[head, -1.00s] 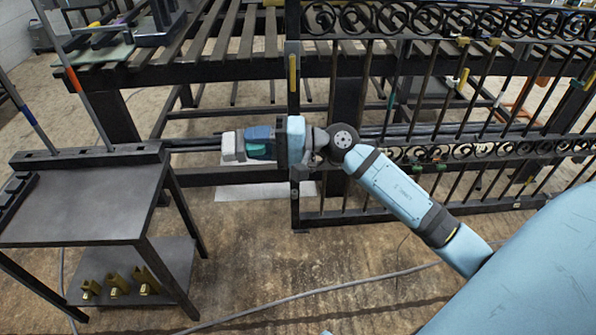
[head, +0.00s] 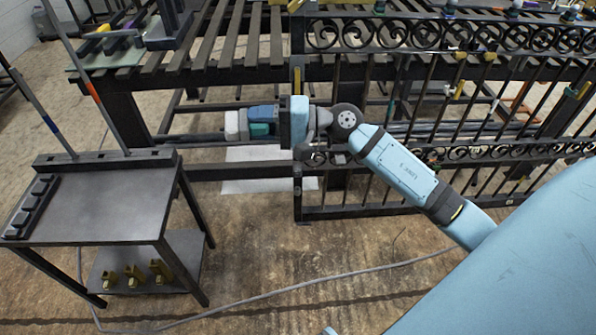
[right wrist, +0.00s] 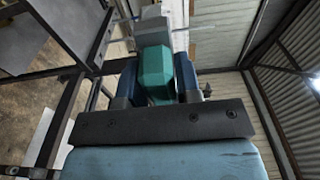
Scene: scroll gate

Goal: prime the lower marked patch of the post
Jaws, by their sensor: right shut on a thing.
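The dark gate post (head: 298,190) stands upright at the left end of the gate in the head view. A yellow patch (head: 297,76) shows on its upper part. My right gripper (head: 258,121) crosses in front of the post's middle and points left; no lower patch is visible, and my gripper and wrist hide that stretch. The gripper is shut on a teal-handled tool (head: 260,129) with a pale grey head (head: 236,125), left of the post. The tool's teal body (right wrist: 155,72) shows between the fingers in the right wrist view. My left gripper is not in view.
A dark side table (head: 100,205) stands at left, with upright rods and several brass-coloured pieces (head: 133,275) on its lower shelf. A slatted bench (head: 225,40) is behind the gate (head: 440,150). A white sheet (head: 262,170) and a cable (head: 270,293) lie on the floor.

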